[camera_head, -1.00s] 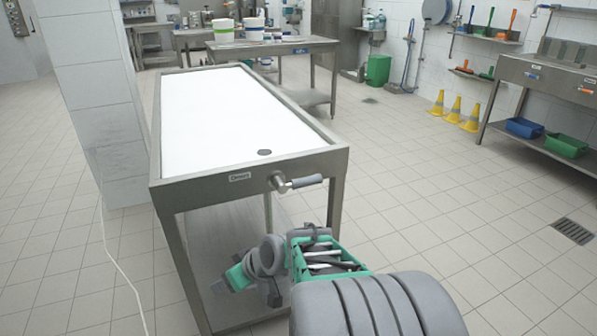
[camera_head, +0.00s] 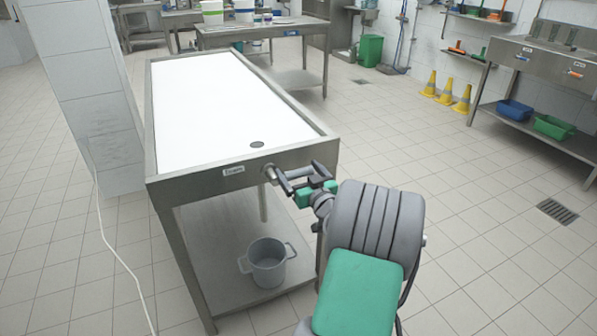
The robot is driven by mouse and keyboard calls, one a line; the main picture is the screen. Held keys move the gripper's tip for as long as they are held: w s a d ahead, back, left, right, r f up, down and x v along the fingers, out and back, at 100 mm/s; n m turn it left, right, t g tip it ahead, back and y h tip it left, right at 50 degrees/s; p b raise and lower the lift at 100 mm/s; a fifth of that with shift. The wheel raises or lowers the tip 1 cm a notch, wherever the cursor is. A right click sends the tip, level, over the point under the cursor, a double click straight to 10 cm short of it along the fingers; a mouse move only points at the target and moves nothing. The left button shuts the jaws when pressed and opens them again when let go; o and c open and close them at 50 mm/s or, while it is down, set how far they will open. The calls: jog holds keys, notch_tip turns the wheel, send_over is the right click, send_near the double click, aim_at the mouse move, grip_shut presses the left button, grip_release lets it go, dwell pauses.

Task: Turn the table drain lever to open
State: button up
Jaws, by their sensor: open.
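The steel drain table (camera_head: 205,187) has a white top and a round dark drain hole (camera_head: 257,144) near its front edge. A small label (camera_head: 233,170) is on the front rim. The drain lever (camera_head: 283,181) sticks out from the front rim near the right corner. Its grey handle points right and is partly hidden by my gripper. My gripper (camera_head: 307,182) is open, with its dark fingers at the lever's handle. I cannot tell whether they touch it.
A grey two-handled pot (camera_head: 267,262) stands on the table's lower shelf (camera_head: 225,285). A white cable (camera_head: 118,255) runs along the floor at left, near a tiled pillar (camera_head: 95,95).

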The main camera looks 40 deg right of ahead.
jog(key=shift+c, duration=0.5)
grip_shut()
dwell(0.6)
